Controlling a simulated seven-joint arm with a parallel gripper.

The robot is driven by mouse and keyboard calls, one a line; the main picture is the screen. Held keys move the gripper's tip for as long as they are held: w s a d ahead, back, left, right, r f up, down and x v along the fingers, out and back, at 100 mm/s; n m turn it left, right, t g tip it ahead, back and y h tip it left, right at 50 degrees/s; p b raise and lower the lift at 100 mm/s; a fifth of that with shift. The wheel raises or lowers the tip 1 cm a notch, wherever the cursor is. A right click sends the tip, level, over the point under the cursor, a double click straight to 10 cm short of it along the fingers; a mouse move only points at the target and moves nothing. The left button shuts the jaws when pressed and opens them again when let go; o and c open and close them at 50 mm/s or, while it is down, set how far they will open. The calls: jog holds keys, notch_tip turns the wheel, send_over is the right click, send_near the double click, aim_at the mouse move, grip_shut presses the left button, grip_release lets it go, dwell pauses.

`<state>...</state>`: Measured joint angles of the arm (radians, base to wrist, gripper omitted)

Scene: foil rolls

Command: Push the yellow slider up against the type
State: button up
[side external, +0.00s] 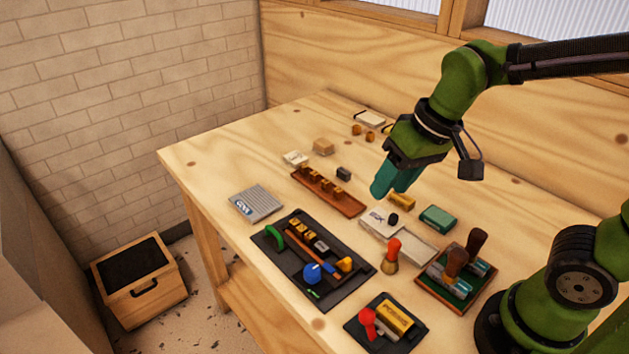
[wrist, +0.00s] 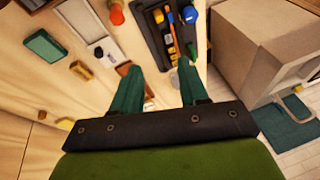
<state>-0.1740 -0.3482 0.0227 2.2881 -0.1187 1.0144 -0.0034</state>
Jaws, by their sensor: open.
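The yellow slider (side external: 345,264) sits at the right end of the channel in the black tray (side external: 268,249); it also shows in the wrist view (wrist: 158,17). The type, a short row of yellow-orange and grey blocks (side external: 302,231), stands in the same channel to the left. A gap shows between the type and the slider. A blue knob (side external: 312,272) and a green curved piece (side external: 275,236) are also on the tray. My gripper (side external: 391,190) is open and empty, above the table behind the tray; its two teal fingers show in the wrist view (wrist: 158,80).
A reddish-brown rack with small blocks (side external: 340,199) lies behind the tray, and a grey ribbed pad (side external: 254,203) to its left. A red-topped brush (side external: 391,256) and a stand with brown-handled tools (side external: 455,285) are at right. A small tray with a yellow box (side external: 397,316) is in front.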

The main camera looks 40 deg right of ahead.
aim_at(347, 259)
jog(key=w+a+f+n+g+h, duration=0.2)
jog(key=w+a+g, duration=0.1)
jog(key=w+a, duration=0.15)
notch_tip(347, 259, down, 17)
jog(key=shift+d, duration=0.1)
dwell(0.4)
jog(key=shift+c, duration=0.4)
grip_shut()
